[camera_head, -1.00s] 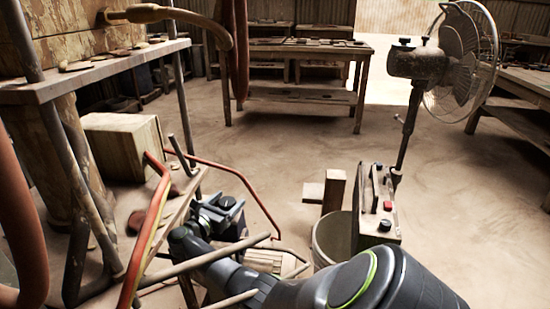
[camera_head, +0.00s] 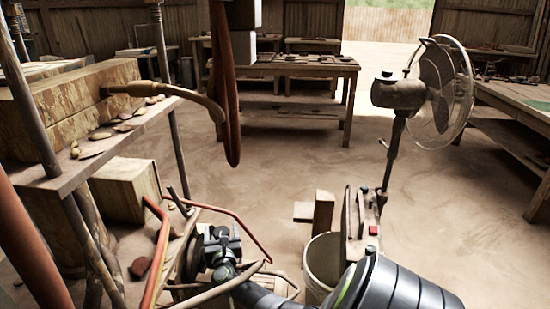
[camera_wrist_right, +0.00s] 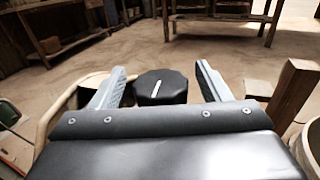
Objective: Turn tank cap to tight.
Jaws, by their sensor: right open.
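The tank cap (camera_wrist_right: 160,86) is a dark, faceted knob with a white line on top, and it shows in the right wrist view. The line points roughly away from my wrist, leaning slightly right. My right gripper (camera_wrist_right: 160,73) is open, with one grey finger on each side of the cap. A gap shows on both sides, so the fingers do not appear to touch it. In the head view my right gripper (camera_head: 220,238) is small and dark beside the machine, and I cannot make out the cap clearly there. My left gripper is not in view.
Orange rails (camera_head: 237,222) and a pale bent tube (camera_head: 222,287) run close around the right gripper. A bucket (camera_head: 322,262) and a panel with a red button (camera_head: 373,230) stand to its right. A fan (camera_head: 440,90) stands behind. The floor beyond is open.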

